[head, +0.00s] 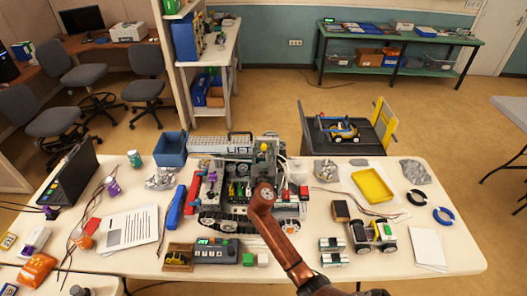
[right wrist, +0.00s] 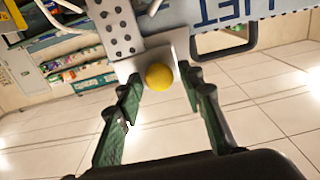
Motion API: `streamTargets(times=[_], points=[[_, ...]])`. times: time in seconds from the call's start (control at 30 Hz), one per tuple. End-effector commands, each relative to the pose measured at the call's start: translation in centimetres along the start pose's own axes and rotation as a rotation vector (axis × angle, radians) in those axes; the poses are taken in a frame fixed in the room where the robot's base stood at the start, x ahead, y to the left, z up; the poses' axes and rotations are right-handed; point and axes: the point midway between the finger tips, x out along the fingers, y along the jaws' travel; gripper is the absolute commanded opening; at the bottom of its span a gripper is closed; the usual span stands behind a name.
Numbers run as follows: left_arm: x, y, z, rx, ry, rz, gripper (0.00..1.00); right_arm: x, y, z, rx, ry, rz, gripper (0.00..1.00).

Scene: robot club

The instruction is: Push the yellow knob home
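The yellow knob (right wrist: 159,77) is a round ball on a light metal plate of the robot on the table. In the right wrist view it sits between the tips of my right gripper (right wrist: 161,88). The two green-padded fingers are apart, with a gap on each side of the knob. In the head view the knob (head: 264,147) shows small, high on the tracked robot (head: 225,213). My brown right arm reaches up to it from the bottom and hides part of the robot. My left gripper does not show in either view.
The white table (head: 455,250) is crowded. A blue bin (head: 170,150) and a grey power box (head: 215,250) lie left of my right arm. A yellow tray (head: 372,185) and a small wheeled robot (head: 372,235) are on the right. A chair stands behind the table.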

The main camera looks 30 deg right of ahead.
Motion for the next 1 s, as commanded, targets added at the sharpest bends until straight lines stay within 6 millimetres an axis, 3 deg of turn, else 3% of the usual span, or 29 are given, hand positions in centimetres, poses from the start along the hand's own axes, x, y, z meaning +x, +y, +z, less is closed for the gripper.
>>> streamTargets(times=[0.33, 0.47, 0.8, 1.0], points=[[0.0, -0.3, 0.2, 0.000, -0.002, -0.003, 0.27, -0.2, 0.0, 0.1, 0.000, -0.002, 0.000, 0.41], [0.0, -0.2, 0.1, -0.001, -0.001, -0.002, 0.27, -1.2, -0.1, 0.2, 0.000, -0.002, -0.001, 0.41], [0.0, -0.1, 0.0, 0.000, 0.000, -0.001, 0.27, -8.0, -0.1, 0.1, 0.004, -0.003, 0.000, 0.41], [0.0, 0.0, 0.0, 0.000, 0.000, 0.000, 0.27, -11.0, -0.1, 0.1, 0.002, -0.002, 0.000, 0.41]])
